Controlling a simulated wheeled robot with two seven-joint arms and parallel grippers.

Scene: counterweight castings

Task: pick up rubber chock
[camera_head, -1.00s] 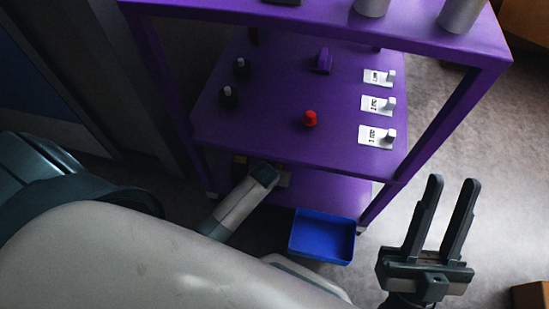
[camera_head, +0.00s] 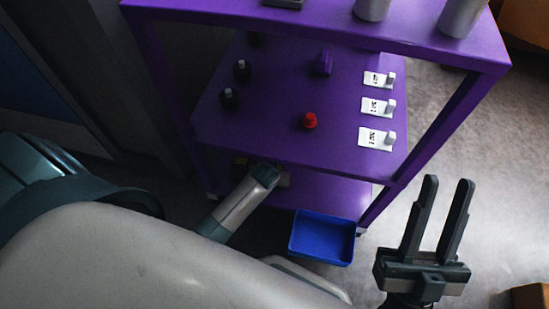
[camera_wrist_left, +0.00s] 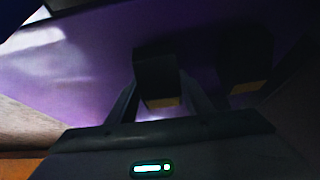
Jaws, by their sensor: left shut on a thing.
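A dark rubber chock (camera_wrist_left: 155,72) with a yellow band at its near end is between the two fingers of my left gripper (camera_wrist_left: 155,98) in the left wrist view. The fingers are shut on it. The purple lower shelf (camera_head: 330,192) is behind it; whether the chock touches the shelf I cannot tell. A second dark chock (camera_wrist_left: 245,72) with a yellow band is just to the right. In the head view, my left gripper is hidden under the middle shelf. My right gripper (camera_head: 447,180) is open and empty, right of the rack.
The purple middle shelf (camera_head: 270,125) is above my left gripper. It holds a red knob-shaped thing (camera_head: 310,121), black-based pieces (camera_head: 229,98), a purple piece (camera_head: 322,62) and white labelled cards (camera_head: 376,137). A blue bin (camera_head: 322,238) is in front of the rack. Grey cylinders (camera_head: 463,15) are on top.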

